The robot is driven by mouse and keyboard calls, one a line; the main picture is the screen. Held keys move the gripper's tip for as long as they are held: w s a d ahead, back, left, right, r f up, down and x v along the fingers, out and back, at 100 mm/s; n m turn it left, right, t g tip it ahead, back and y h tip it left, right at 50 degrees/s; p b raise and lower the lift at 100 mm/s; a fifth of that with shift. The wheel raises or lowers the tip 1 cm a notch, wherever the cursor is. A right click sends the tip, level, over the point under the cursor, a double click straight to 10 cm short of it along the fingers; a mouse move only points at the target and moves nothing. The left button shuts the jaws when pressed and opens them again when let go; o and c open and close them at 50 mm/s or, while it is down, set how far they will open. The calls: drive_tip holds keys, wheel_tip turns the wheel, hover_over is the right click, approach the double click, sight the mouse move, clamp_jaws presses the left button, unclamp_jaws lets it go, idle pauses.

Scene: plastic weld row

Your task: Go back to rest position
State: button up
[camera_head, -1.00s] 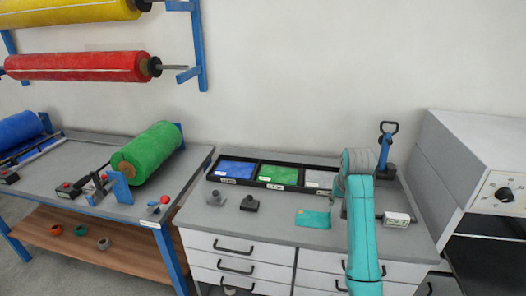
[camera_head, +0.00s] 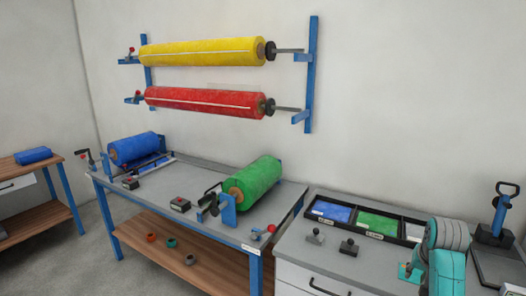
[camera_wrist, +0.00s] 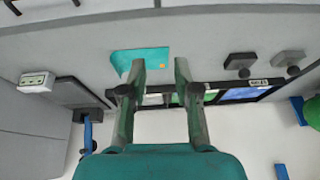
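My gripper (camera_wrist: 159,64) is open in the wrist view, with its two fingers apart and nothing between them. It points over the grey worktop (camera_wrist: 225,30). A flat teal piece (camera_wrist: 150,54) lies on the worktop beyond the fingertips. A black tray (camera_wrist: 213,88) with compartments is partly hidden behind the fingers. In the head view my teal arm stands at the lower right, and the fingertips are hidden there. The teal piece shows partly beside my arm in the head view (camera_head: 408,271).
Two dark stamp-like tools (camera_head: 315,236) (camera_head: 348,247) stand before the tray. A blue-handled device (camera_head: 497,222) stands right of my arm. A white box (camera_wrist: 37,82) lies on the worktop. A green roll (camera_head: 254,182) sits on the left bench; yellow and red rolls (camera_head: 205,52) (camera_head: 205,99) hang above.

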drive_tip(key=s+a+f+n+t, duration=0.1)
drive_tip(key=s+a+f, duration=0.2)
drive_tip(key=a+f, duration=0.35)
drive_tip(key=s+a+f+n+t, duration=0.1)
drive_tip(key=s+a+f, duration=0.2)
drive_tip(key=f, duration=0.7)
drive_tip(key=s+a+f+n+t, duration=0.1)
drive_tip(key=s+a+f+t, duration=0.1)
drive_tip(key=s+a+f, duration=0.4)
drive_tip(key=s+a+f+t, duration=0.15)
drive_tip(key=s+a, duration=0.25)
drive_tip(key=s, duration=0.4)
drive_tip(key=s+a+n+t, duration=0.1)
drive_tip(key=s+a, duration=0.3)
drive_tip(key=s, duration=0.5)
drive_tip(key=s+a+r+n+t+y, duration=0.1)
drive_tip(key=s+a+r+t, duration=0.1)
drive_tip(key=s+r, duration=0.6)
drive_tip(key=s+a+r+n+t+y, duration=0.1)
drive_tip(key=s+a+r+t, duration=0.1)
drive_tip(key=s+r, duration=0.7)
drive_tip(key=s+a, duration=0.1)
drive_tip(key=s, duration=0.2)
drive_tip(key=shift+s+a+r+n, duration=0.2)
drive_tip(key=shift+a+r+n, duration=0.1)
drive_tip(key=shift+n, duration=0.1)
